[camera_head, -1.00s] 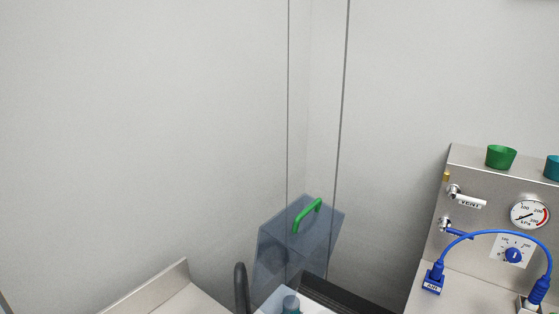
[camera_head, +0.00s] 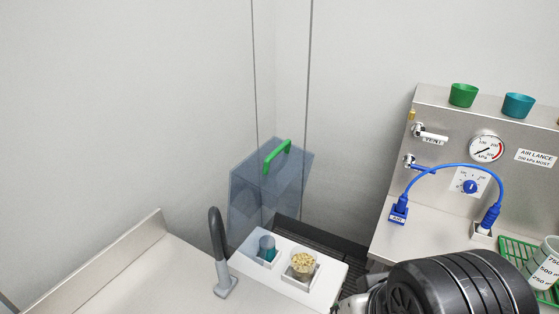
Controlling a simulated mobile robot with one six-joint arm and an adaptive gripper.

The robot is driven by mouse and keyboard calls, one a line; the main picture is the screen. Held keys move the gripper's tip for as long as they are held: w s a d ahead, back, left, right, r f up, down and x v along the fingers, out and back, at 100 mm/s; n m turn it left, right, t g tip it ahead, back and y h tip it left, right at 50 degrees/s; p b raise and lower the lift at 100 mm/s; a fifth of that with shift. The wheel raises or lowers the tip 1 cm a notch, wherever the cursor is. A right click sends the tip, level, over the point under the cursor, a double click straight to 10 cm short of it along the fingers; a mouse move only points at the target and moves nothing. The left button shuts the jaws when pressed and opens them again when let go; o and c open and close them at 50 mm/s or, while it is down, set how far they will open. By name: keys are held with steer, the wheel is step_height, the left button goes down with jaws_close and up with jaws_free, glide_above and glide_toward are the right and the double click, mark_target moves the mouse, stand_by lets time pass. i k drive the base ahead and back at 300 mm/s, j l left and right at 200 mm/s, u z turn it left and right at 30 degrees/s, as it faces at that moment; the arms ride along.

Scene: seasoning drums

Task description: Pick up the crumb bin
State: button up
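I cannot pick out a crumb bin for certain. A small cup (camera_head: 303,264) heaped with beige crumb-like pieces stands in a square well of a white block (camera_head: 318,290) at lower centre. A clear cup (camera_head: 267,246) with teal in it stands in the other well. A large black ribbed part, probably of my arm or gripper, fills the lower right. My fingertips cannot be made out clearly, so their opening and any hold are hidden.
A clear panel (camera_head: 250,190) with a green handle (camera_head: 277,156) stands behind the block. A grey lever (camera_head: 221,260) rises at its left. A steel air panel (camera_head: 440,120) with gauge and blue hose (camera_head: 440,167) stands right. A green rack (camera_head: 515,250) holds labelled cups. The left counter (camera_head: 130,270) is clear.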

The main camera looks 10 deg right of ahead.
mark_target(303, 259)
steer(key=i+l, duration=0.2)
steer(key=l, duration=0.2)
steer(key=i+l, duration=0.15)
steer(key=l, duration=0.25)
steer(key=i+l+u, duration=0.1)
steer(key=u, duration=1.55)
